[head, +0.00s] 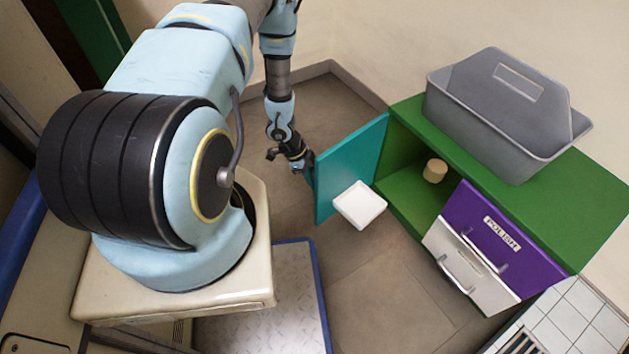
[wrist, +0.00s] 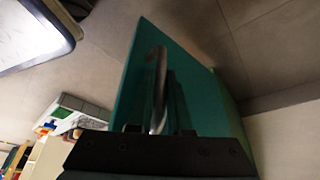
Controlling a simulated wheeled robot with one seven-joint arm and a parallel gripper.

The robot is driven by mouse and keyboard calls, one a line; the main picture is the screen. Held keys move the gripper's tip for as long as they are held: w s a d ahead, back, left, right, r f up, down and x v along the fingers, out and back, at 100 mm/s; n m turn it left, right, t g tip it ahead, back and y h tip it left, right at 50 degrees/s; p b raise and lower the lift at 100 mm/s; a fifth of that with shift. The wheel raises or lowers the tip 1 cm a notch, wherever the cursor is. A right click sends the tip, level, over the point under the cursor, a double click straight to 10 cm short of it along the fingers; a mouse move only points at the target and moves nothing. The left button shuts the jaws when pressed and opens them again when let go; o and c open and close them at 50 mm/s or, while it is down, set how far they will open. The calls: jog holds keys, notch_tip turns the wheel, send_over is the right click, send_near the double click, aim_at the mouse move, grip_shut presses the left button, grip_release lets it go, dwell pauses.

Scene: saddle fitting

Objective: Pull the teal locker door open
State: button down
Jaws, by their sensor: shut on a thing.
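The teal locker door (head: 345,165) stands swung well out from the green locker (head: 408,118), whose compartment shows open behind it. A white square tray or bin (head: 360,205) shows at the door's inner side. My gripper (head: 303,162) is at the outer face of the door, near its free edge. In the wrist view the teal door (wrist: 205,95) rises beyond my gripper (wrist: 158,128), with a curved metal handle (wrist: 157,85) between the fingers. My gripper is shut on this handle. In the head view the handle is hidden by the gripper and the door.
A small tan cylinder (head: 435,170) stands inside the open compartment. A grey carry caddy (head: 500,115) sits on the locker top. A purple drawer (head: 490,235) labelled "POLISH" and a white drawer front (head: 462,270) are at right. Bare floor (head: 400,290) lies in front.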

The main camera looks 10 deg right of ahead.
jog(key=shift+d, duration=0.1)
jog(key=c, duration=0.8)
grip_release()
jog(key=shift+c, duration=0.2)
jog(key=shift+r, duration=0.1)
jog(key=p+v, duration=0.2)
jog(key=v, duration=0.8)
jog(key=shift+a+r, duration=0.25)
